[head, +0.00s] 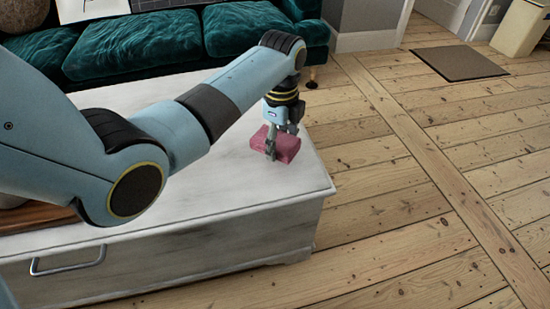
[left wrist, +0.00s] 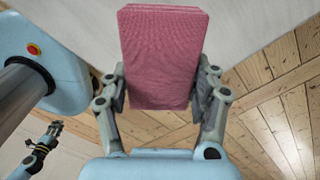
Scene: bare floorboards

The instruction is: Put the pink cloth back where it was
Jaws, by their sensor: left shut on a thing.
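The pink cloth (head: 277,143) is a folded block at the right end of the white table (head: 240,186) in the head view. My left gripper (head: 273,144) is shut on it from above. In the left wrist view the cloth (left wrist: 163,60) sits between the two fingers of my left gripper (left wrist: 163,92), with a finger against each side. The cloth is at or just above the tabletop; I cannot tell if it touches. My right gripper does not show for certain in the head view; an arm end shows at the lower left of the left wrist view (left wrist: 45,145).
A dark green velvet sofa (head: 130,44) stands behind the table. A wooden board (head: 38,217) lies at the table's left, partly hidden by my arm. Bare floorboards (head: 400,220) are clear to the right. A brown mat (head: 459,63) and a beige bin (head: 520,27) are farther back.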

